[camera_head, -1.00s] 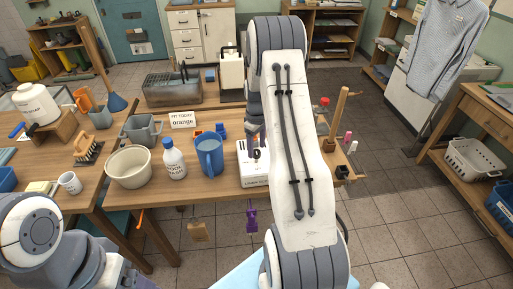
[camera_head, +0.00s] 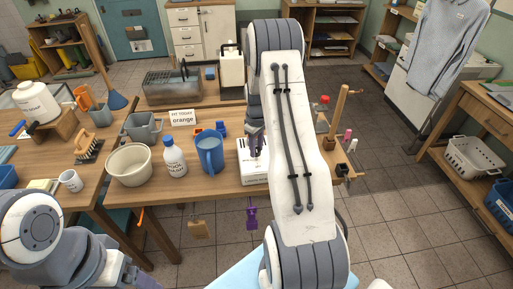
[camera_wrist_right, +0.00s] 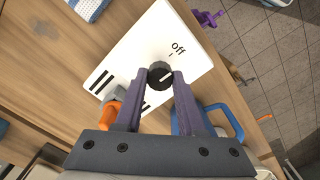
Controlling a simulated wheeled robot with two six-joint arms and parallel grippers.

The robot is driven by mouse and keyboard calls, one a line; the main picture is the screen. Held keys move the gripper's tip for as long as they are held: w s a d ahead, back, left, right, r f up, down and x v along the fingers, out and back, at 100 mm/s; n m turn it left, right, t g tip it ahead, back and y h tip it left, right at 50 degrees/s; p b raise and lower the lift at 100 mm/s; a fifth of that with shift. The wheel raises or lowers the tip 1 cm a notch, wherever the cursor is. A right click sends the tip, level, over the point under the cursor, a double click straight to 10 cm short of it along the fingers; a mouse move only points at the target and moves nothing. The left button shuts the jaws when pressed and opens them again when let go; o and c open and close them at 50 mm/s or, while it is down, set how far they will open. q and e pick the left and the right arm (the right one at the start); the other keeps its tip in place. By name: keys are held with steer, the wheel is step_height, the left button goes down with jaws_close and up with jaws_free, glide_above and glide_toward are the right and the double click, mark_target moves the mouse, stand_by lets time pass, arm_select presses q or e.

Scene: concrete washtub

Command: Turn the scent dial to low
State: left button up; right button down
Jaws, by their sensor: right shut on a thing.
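The scent dial (camera_wrist_right: 160,74) is a small black knob with a white pointer line, on a white panel (camera_wrist_right: 150,45) marked "off" and with black bars. In the right wrist view my right gripper (camera_wrist_right: 159,77) has its two purple-grey fingertips on either side of the dial, shut on it. The pointer line lies slantwise, not straight at the "off" mark. In the head view the white box (camera_head: 252,174) stands near the table's front edge, partly behind my right arm, with my right gripper (camera_head: 256,150) over it.
A blue jug (camera_head: 209,155) stands just left of the box, with a white bottle (camera_head: 174,158) and a cream bowl (camera_head: 129,166) further left. A wooden post stand (camera_head: 338,120) is right of my arm. A purple object (camera_head: 251,217) hangs at the front edge.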

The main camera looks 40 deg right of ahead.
steer(key=shift+m, duration=0.3)
steer(key=m, duration=0.3)
steer(key=shift+m, duration=0.4)
steer(key=m+b, duration=0.1)
steer(key=m, duration=0.8)
steer(key=shift+m, duration=1.9)
steer(key=c, duration=0.5)
jaws_free()
